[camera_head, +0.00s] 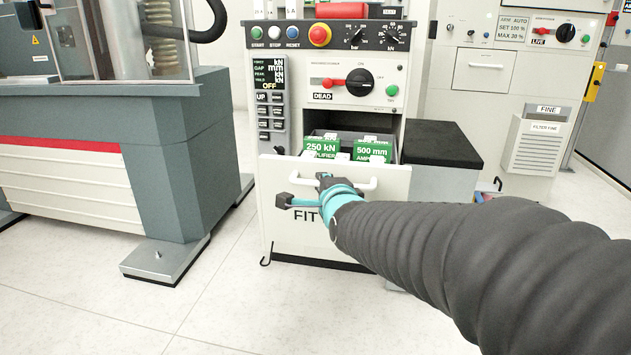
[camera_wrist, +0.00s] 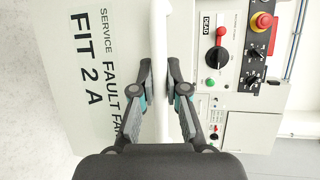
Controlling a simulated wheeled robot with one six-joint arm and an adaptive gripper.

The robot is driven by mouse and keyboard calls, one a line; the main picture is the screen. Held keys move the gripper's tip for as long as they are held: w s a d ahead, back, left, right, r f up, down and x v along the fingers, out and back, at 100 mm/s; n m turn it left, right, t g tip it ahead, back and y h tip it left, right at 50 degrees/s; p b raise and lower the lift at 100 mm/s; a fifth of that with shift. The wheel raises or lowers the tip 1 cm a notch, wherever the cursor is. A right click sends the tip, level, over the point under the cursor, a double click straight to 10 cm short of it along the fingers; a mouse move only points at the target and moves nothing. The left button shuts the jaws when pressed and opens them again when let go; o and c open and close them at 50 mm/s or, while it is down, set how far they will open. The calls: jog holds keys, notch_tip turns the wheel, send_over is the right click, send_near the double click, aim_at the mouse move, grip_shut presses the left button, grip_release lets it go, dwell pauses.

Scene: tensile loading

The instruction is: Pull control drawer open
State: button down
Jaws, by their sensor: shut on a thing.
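The control drawer (camera_head: 283,217) is a white-fronted drawer low in the control cabinet. It stands partly open, and green-labelled modules (camera_head: 347,150) show inside it. Its white bar handle (camera_head: 364,184) runs across the top of the front. My gripper (camera_head: 325,181) is at the middle of the handle. In the wrist view the handle (camera_wrist: 160,35) runs upright between the two fingers of my gripper (camera_wrist: 160,78), which are shut on it. The drawer front (camera_wrist: 105,60) there carries the words "FIT 2 A". My arm hides the lower right of the drawer front in the head view.
A large grey testing machine (camera_head: 185,150) with a foot plate (camera_head: 165,262) stands at the left. A black-topped grey box (camera_head: 440,145) stands close right of the drawer. The cabinet panel (camera_head: 330,75) with knobs is above. Pale floor (camera_head: 215,290) is clear in front.

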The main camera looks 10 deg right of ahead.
jog(key=shift+s+a+f, duration=0.1)
jog(key=shift+s+a, duration=0.2)
jog(key=shift+s, duration=0.4)
jog(key=shift+s+a, duration=0.25)
jog(key=shift+s, duration=0.4)
jog(key=c, duration=1.2)
grip_release()
jog(key=shift+s+r, duration=0.4)
jog(key=shift+s, duration=1.55)
jog(key=shift+s+r, duration=0.4)
jog(key=shift+s, duration=1.55)
jog(key=shift+s+r, duration=0.4)
jog(key=shift+s, duration=1.55)
jog(key=shift+a, duration=0.1)
